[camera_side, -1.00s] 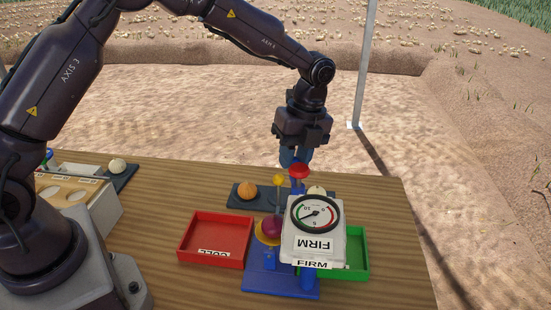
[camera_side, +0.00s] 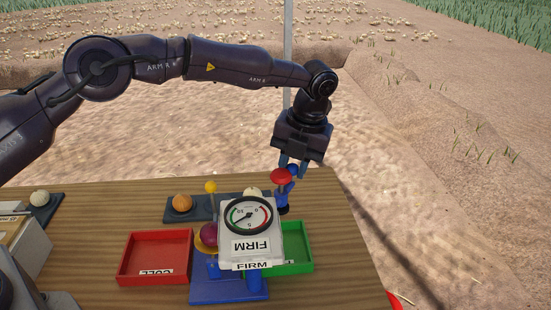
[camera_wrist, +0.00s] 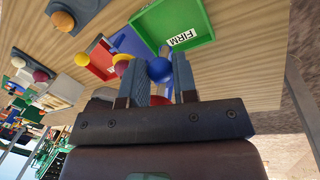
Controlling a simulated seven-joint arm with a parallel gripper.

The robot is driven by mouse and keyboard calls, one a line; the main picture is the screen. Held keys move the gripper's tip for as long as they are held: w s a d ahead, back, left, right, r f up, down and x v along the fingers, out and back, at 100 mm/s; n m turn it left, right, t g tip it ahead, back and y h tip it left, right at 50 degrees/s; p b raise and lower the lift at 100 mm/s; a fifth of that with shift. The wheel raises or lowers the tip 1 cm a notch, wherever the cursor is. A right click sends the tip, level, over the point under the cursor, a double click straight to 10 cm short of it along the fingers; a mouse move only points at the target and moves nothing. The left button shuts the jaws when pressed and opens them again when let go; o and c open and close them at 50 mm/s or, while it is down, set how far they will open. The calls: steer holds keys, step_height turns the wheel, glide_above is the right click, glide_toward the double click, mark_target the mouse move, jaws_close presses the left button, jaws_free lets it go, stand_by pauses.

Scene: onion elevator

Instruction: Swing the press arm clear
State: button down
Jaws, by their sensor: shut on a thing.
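The gripper is shut on the arm's blue ball handle (camera_wrist: 160,70), which shows between the fingertips in the wrist view, with the red knob partly hidden nearer the palm. A purple onion (camera_side: 209,236) sits in a yellow cup left of the gauge. The gauge box (camera_side: 250,247), marked FIRM, hides much of the press on its blue base (camera_side: 228,290).
A red CULL tray (camera_side: 127,262) stands left and a green tray (camera_side: 304,252) right of the press. Behind is a dark rack (camera_side: 207,211) with an orange onion (camera_side: 181,203) and a pale onion. A yellow ball (camera_side: 211,187) stands on a thin stem.

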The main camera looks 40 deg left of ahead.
steer(key=shift+w+d+r+m, duration=0.1)
steer(key=shift+d+m, duration=1)
steer(key=shift+d, duration=0.55)
steer(key=c, duration=0.9)
jaws_free()
steer(key=shift+w+d+r, duration=0.1)
steer(key=shift+d+r, duration=0.1)
steer(key=shift+r, duration=1)
steer(key=shift+s+d+r, duration=0.1)
steer(key=shift+d+r, duration=0.15)
steer(key=shift+r, duration=1)
steer(key=shift+w+d+r, duration=0.1)
steer(key=shift+d+r, duration=0.1)
steer(key=shift+r, duration=1)
